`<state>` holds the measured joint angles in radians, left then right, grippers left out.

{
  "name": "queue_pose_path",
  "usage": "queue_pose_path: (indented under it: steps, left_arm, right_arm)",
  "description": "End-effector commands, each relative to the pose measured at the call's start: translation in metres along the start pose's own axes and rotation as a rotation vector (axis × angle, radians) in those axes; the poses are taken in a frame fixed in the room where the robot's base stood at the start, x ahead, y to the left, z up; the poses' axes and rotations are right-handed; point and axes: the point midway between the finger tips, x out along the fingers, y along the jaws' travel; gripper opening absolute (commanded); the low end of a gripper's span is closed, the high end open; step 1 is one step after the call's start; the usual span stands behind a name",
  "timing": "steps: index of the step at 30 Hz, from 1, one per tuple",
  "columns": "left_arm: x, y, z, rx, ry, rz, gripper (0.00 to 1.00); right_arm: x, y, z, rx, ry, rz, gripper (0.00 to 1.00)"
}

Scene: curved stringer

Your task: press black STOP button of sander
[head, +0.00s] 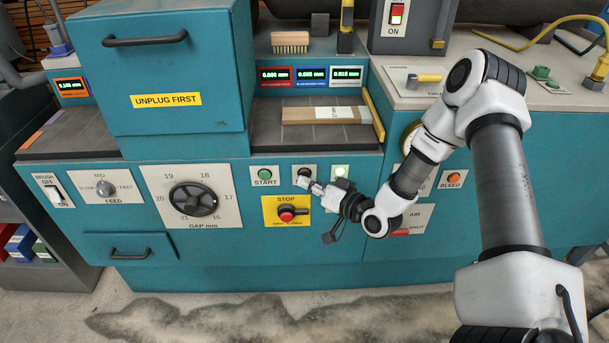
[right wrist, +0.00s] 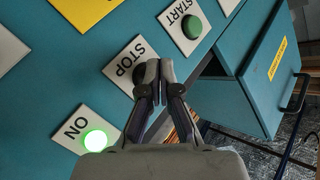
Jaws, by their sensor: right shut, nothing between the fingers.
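The black STOP button (head: 304,172) sits on a small white plate on the sander's teal front panel, right of the green START button (head: 264,173). My right gripper (head: 307,183) is shut and empty, with its fingertips at this plate. In the right wrist view the closed fingertips (right wrist: 160,69) overlap the STOP plate (right wrist: 122,62), and the black button (right wrist: 140,74) shows partly behind them. Whether the tips touch the button I cannot tell. My left gripper is not in view.
A lit green ON lamp (head: 341,171) is right of the STOP plate, beside my wrist. A red stop knob (head: 287,214) on a yellow plate is just below. A handwheel (head: 193,199) is to the left. A wooden board (head: 322,115) lies on the bed above.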

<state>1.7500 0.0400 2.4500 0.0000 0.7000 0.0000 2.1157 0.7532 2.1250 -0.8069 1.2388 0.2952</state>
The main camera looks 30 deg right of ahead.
Motion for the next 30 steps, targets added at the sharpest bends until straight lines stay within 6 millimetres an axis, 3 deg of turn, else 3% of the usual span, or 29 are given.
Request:
queue_pose_path:
  steps: [30]
  left_arm:
    - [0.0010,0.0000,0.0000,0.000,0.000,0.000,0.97]
  right_arm:
    - [0.0062,0.0043,-0.0045,0.000,0.000,0.000,0.00]
